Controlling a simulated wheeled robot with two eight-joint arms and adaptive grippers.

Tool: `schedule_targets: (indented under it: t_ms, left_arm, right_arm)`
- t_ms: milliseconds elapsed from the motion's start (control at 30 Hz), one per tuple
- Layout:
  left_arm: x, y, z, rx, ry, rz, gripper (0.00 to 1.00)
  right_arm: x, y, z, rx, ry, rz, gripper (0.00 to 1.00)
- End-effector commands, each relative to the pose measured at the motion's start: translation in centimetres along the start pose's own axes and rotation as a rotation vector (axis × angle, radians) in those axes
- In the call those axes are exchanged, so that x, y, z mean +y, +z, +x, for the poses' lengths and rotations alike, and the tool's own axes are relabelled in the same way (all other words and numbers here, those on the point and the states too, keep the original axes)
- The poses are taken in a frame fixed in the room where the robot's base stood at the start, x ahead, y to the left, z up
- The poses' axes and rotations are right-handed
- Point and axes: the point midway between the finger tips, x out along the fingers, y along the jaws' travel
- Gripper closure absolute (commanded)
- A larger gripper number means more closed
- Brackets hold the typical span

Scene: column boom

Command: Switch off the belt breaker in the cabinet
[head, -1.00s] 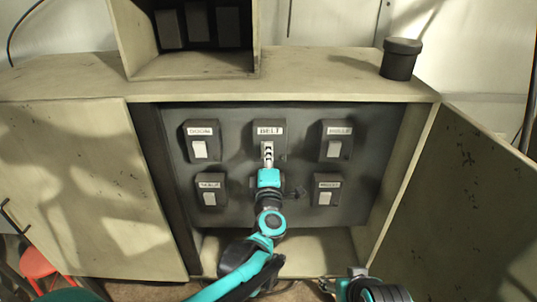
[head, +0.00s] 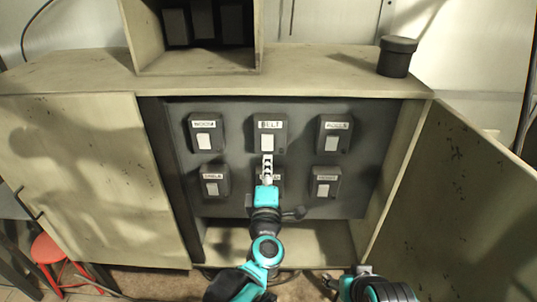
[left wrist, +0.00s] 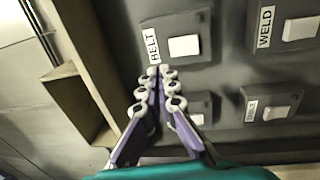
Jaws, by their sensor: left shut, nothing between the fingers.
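The open cabinet (head: 379,210) holds a grey panel with several breakers. The belt breaker (head: 283,134), labelled BELT, is top middle; its white rocker (head: 268,144) shows just above my gripper. The rocker also shows in the left wrist view (left wrist: 184,45); I cannot tell which way it is set. My left gripper (head: 267,157) is shut and empty, its tips just below the rocker in the head view. In the left wrist view its tips (left wrist: 162,71) are beside the belt breaker's edge; contact cannot be told. My right gripper (head: 331,283) is low at the bottom, its jaws unclear.
Other breakers stand close by, including a top-left one (head: 204,131), a top-right one (head: 333,134) and one behind my left gripper. The open door (head: 445,200) stands at right. A black canister (head: 397,57) is on top. A red stool (head: 47,249) is at lower left.

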Motion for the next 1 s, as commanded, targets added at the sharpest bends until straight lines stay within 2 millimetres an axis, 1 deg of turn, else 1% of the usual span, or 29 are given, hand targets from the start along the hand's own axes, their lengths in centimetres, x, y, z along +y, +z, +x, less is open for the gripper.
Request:
schedule_targets:
  t_ms: [33,100,233,767,867,967,1000]
  left_arm:
    - [0.3,0.1,-0.8,-0.003,0.0,0.0,1.0]
    - [0.5,0.0,-1.7,-0.001,0.0,0.0,1.0]
    - [0.7,0.0,-2.6,-0.001,0.0,-0.001,1.0]
    - [0.7,0.0,-2.8,-0.002,0.001,0.003,1.0]
    - [0.8,0.0,-2.9,-0.038,0.013,0.055,1.0]
    - [0.7,0.3,-3.5,-0.138,0.032,0.206,1.0]
    - [0.1,0.4,-4.1,-0.195,0.032,0.298,1.0]
  right_arm:
    - [0.0,-0.1,-0.2,0.0,0.0,0.0,0.38]
    - [0.0,-0.2,-0.3,0.0,0.0,0.0,0.38]
    - [0.0,-0.3,-0.4,0.0,0.0,0.0,0.38]
    - [0.0,-0.2,-0.3,0.0,0.0,0.0,0.38]
    - [0.0,0.1,0.1,0.0,0.0,0.0,0.38]
    - [0.0,0.9,1.2,0.0,0.0,0.0,0.38]
    - [0.0,1.3,1.8,0.0,0.0,0.0,0.38]
